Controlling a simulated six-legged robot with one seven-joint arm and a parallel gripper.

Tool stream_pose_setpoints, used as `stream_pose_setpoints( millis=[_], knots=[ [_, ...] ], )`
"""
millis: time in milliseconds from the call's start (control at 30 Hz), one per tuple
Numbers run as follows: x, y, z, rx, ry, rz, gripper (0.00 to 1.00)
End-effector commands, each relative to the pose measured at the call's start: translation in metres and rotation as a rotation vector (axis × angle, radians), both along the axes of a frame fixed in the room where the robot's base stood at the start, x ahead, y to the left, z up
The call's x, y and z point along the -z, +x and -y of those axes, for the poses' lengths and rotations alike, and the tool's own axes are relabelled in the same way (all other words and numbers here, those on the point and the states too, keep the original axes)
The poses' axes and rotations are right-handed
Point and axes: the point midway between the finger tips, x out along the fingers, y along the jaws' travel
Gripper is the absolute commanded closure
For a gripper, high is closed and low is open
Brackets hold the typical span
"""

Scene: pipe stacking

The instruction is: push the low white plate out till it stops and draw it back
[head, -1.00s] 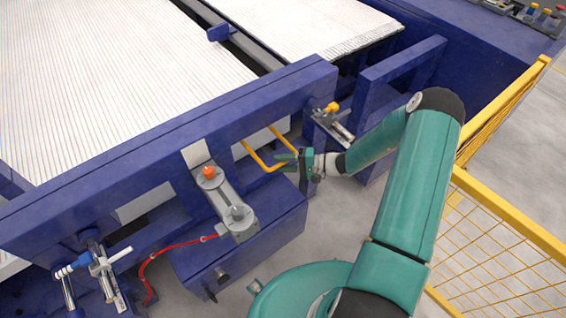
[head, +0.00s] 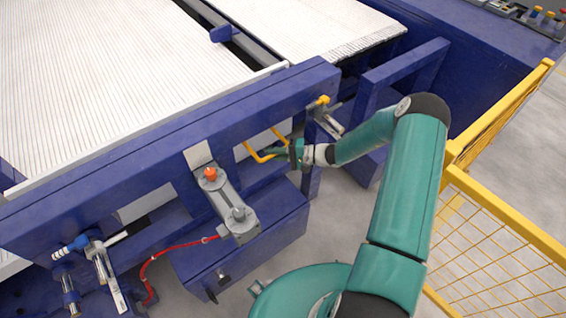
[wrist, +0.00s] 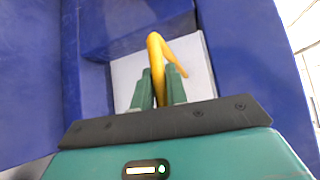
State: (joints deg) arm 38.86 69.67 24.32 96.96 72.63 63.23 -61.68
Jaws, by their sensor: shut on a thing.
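The low white plate (head: 148,204) shows in part through the opening under the blue beam. In the wrist view a white plate face (wrist: 196,62) lies behind a bent yellow handle (wrist: 157,52). In the head view the yellow handle (head: 256,154) stands out from the blue frame. My gripper (head: 284,153) is shut on the handle's outer bar, close to the beam. In the wrist view its green fingers (wrist: 160,88) sit on either side of the bar. Where the handle joins the plate is hidden.
The blue beam (head: 120,158) runs over the handle. A clamp with an orange knob (head: 210,174) and a red hose (head: 165,250) are to the left. Yellow mesh fencing (head: 500,235) stands on the right. Ribbed white sheets (head: 120,75) lie behind the beam.

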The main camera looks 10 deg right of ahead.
Motion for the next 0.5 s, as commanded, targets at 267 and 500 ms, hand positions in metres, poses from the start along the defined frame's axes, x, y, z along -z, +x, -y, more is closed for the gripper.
stream_pose_setpoints(
  millis=[267,500],
  knots=[
    [0.001,0.019,-0.006,0.004,-0.002,-0.002,1.00],
    [0.001,0.019,-0.006,0.005,-0.002,-0.002,0.72]
  ],
)
